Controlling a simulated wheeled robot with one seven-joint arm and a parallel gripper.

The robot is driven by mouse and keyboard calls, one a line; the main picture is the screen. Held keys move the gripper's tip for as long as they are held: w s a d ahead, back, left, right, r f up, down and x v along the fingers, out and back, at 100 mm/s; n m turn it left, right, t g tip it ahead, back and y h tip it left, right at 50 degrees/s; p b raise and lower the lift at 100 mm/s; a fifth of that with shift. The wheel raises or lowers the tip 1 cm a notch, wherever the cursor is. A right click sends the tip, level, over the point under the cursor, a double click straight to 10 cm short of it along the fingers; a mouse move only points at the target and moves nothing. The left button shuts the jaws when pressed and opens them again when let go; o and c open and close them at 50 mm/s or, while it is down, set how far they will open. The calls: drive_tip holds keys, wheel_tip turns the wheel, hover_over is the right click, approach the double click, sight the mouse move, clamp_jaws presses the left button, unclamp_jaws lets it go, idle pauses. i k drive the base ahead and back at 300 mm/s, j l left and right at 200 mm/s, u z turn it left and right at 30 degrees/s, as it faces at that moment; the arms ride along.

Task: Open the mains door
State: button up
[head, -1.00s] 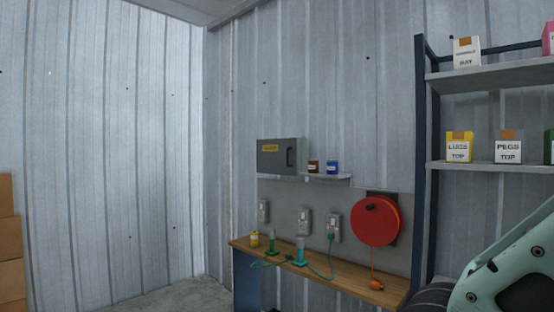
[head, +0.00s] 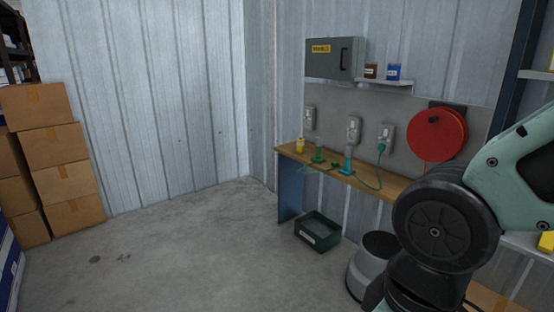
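The mains door is the front of a grey wall box (head: 322,60) with a yellow label and a dark handle at its right side. The door is closed. The box hangs on the wall above the left part of the wooden bench. My arm shows at the right of the head view, well to the right of the box and nearer to me. My gripper is not in view.
Two small jars stand on a shelf (head: 398,82) beside the box. A red reel (head: 437,134) hangs right. A green crate (head: 314,232) lies on the floor. Open floor lies left.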

sight(331, 58)
drive_tip(key=i+j+u, duration=0.1)
drive_tip(key=i+u, duration=0.25)
drive_tip(key=i, duration=1.7)
